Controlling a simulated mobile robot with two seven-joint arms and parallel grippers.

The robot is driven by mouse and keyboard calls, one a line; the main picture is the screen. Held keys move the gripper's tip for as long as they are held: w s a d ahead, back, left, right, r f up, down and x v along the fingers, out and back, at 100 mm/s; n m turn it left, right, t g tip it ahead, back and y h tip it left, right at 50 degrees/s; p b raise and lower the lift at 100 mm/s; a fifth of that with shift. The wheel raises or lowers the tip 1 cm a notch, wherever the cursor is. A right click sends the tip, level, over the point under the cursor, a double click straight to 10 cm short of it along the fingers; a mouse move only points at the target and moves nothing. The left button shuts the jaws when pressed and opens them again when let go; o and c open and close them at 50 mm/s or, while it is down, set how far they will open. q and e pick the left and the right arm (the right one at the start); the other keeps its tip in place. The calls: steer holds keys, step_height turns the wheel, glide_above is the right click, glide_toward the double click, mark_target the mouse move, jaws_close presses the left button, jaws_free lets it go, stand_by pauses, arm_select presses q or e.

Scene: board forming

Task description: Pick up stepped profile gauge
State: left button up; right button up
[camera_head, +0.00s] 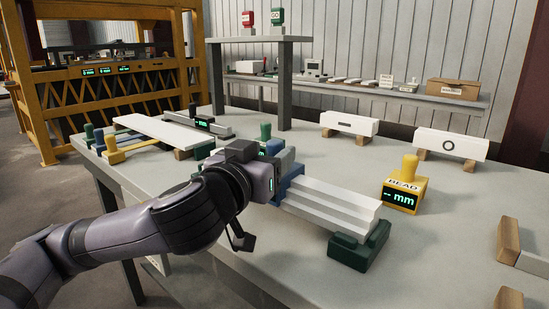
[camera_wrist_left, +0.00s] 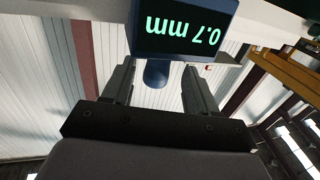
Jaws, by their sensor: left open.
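A blue gauge (camera_head: 289,184) sits on the near-left end of a white stepped profile (camera_head: 330,203) and appears to be the stepped profile gauge. In the left wrist view the gauge (camera_wrist_left: 182,28) appears upside down, with a green "0.7 mm" readout and a rounded blue knob (camera_wrist_left: 156,74). My left gripper (camera_wrist_left: 158,80) is open, its fingers on either side of the knob, with visible gaps. In the head view my left gripper (camera_head: 262,172) is beside the gauge and hides part of it. Its fingertips are hard to make out there.
A dark green block (camera_head: 358,252) supports the profile's right end. A yellow "READ" gauge (camera_head: 404,190) stands to the right. White pieces (camera_head: 348,124) rest on wooden blocks behind. A flat white board (camera_head: 150,132) and small gauges (camera_head: 113,152) are at left. The front-centre tabletop is clear.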

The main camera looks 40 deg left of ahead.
mark_target(272, 154)
arm_select(q)
steer(key=shift+w+r+p, duration=0.1)
steer(key=shift+r+p, duration=0.1)
steer(key=shift+p, duration=0.2)
steer(key=w, duration=0.3)
steer(key=shift+a+f, duration=0.15)
steer(key=shift+f, duration=0.15)
steer(key=shift+w, duration=0.35)
arm_select(e)
steer(key=shift+s+d+f+g, duration=0.3)
steer(key=shift+s+d+f, duration=0.3)
steer(key=shift+s, duration=0.1)
arm_select(q)
jaws_close()
arm_select(e)
steer(key=shift+w+r, duration=0.15)
steer(key=shift+w, duration=0.05)
